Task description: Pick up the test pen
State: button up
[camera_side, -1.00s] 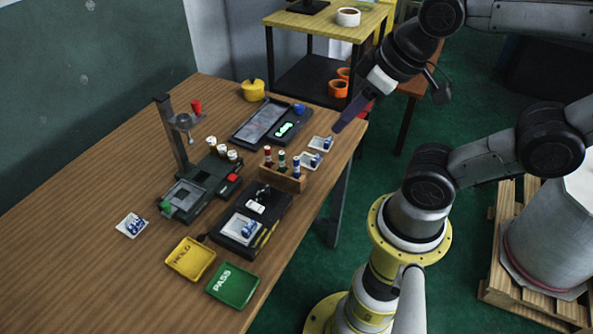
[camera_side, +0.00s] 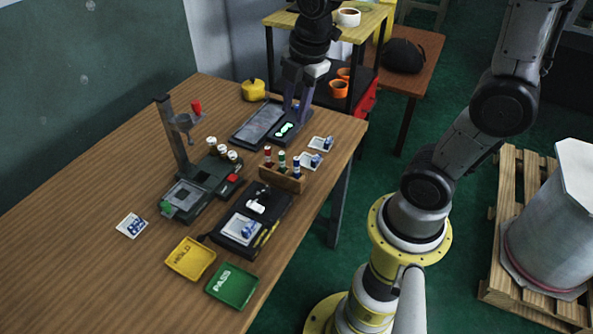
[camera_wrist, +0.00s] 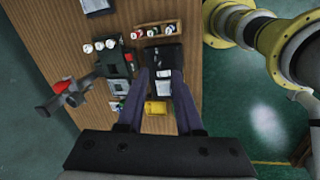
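I cannot tell which one is the test pen. The rack also shows near the top of the wrist view (camera_wrist: 143,42). My gripper (camera_side: 295,118) points down over the far part of the table, in front of or above a dark device with a lit green display (camera_side: 284,130). Its two long fingers are apart with nothing visible between them, also in the wrist view (camera_wrist: 160,78). It is behind the rack, apart from it.
A stand with a red knob (camera_side: 196,106) and white-capped bottles (camera_side: 220,149) is left of the rack. A black case (camera_side: 272,208), a yellow tray (camera_side: 190,260) and a green tray (camera_side: 232,287) are nearer. The table's left side is mostly clear.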

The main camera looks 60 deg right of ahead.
jog(key=g, duration=0.2)
send_over(297, 158)
jog(key=a, duration=0.1)
notch_tip(297, 158, down, 6)
notch_tip(297, 158, down, 9)
jog(key=shift+d+r, duration=0.15)
jog(key=shift+d+f, duration=0.15)
jog(key=shift+f, duration=1.35)
jog(key=shift+d+f, duration=0.15)
jog(key=shift+f, duration=1.35)
grip_shut()
